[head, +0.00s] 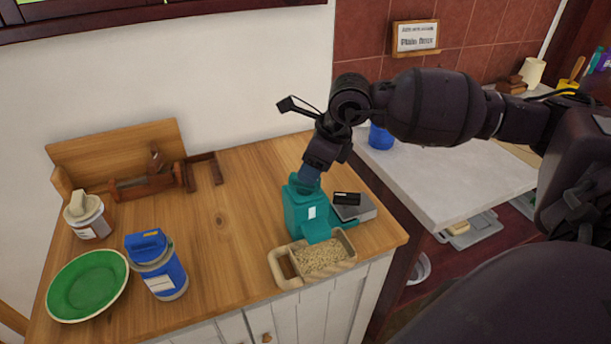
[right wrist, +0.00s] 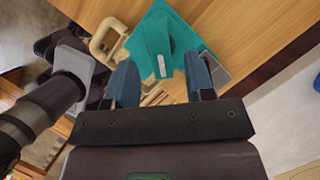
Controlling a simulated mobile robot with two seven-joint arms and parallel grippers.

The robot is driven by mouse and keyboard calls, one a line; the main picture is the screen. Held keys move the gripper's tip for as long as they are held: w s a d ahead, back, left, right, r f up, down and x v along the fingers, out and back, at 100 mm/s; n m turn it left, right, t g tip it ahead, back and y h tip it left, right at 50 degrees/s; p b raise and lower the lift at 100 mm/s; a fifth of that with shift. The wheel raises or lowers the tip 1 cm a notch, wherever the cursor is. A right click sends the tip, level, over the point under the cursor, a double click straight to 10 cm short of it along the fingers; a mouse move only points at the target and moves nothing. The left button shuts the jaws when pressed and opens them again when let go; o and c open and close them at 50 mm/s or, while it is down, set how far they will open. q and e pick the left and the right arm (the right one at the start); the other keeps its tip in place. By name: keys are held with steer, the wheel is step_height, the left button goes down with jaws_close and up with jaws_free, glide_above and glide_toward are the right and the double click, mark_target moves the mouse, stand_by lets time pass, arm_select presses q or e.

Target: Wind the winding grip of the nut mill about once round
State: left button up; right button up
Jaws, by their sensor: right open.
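The nut mill (head: 303,212) is a teal block with a small white label, near the right end of the wooden counter. Its teal chute hangs over a tray (head: 282,268). My right gripper (head: 310,178) points down at the top of the mill and hides part of it. In the right wrist view the mill (right wrist: 168,62) lies beyond and between the two blue fingers (right wrist: 163,82), which are apart with nothing clearly between them. I cannot make out the winding grip for certain; it may be hidden by the gripper. My left gripper is not in view.
A grey box with a black top piece (head: 352,208) stands close right of the mill. A blue canister (head: 165,280), a jar (head: 88,217) and a green plate (head: 87,285) are at the left. The counter's middle (head: 225,220) is clear. A blue cup (head: 381,137) stands on the pale worktop.

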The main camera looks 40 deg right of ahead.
steer(key=shift+x, duration=1.7)
steer(key=shift+c, duration=0.3)
jaws_close()
steer(key=shift+m, duration=0.4)
steer(key=m+h, duration=0.1)
steer(key=m, duration=0.2)
steer(key=shift+a+m+t, duration=0.1)
steer(key=shift+m+t, duration=0.2)
steer(key=shift+t, duration=0.1)
steer(key=m+h, duration=0.2)
steer(key=m, duration=0.2)
steer(key=shift+m+p, duration=0.35)
steer(key=shift+m, duration=0.05)
